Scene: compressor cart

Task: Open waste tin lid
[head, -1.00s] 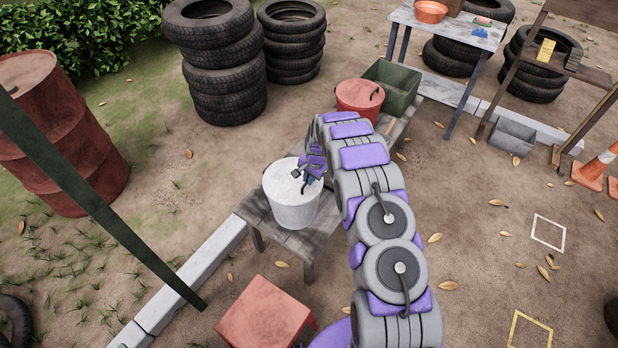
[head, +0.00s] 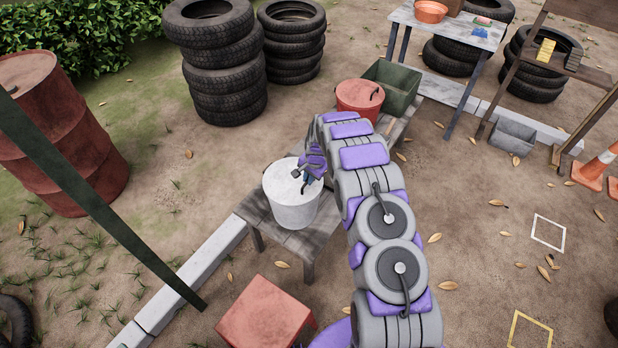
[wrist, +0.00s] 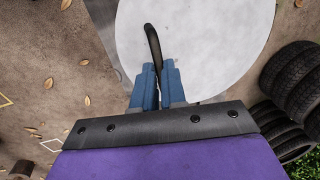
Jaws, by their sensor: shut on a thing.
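The waste tin (head: 291,210) is a pale grey-white bucket standing upright on a low wooden bench. Its flat round lid (head: 281,180) sits on top, and the lid also fills the upper middle of the wrist view (wrist: 210,45). A dark curved handle (wrist: 152,42) rises from the lid. My gripper (wrist: 158,84), with blue fingers, is shut on the handle near its lower end. In the head view my gripper (head: 306,180) is over the right side of the lid, and my arm hides part of the bench behind. I see no clear gap under the lid.
A red tin (head: 360,96) and a green crate (head: 392,88) stand farther along the bench (head: 290,243). A red box (head: 266,316) is in front. A rusty drum (head: 60,135) and tyre stacks (head: 225,75) stand left and behind. A dark slanted bar crosses the left side.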

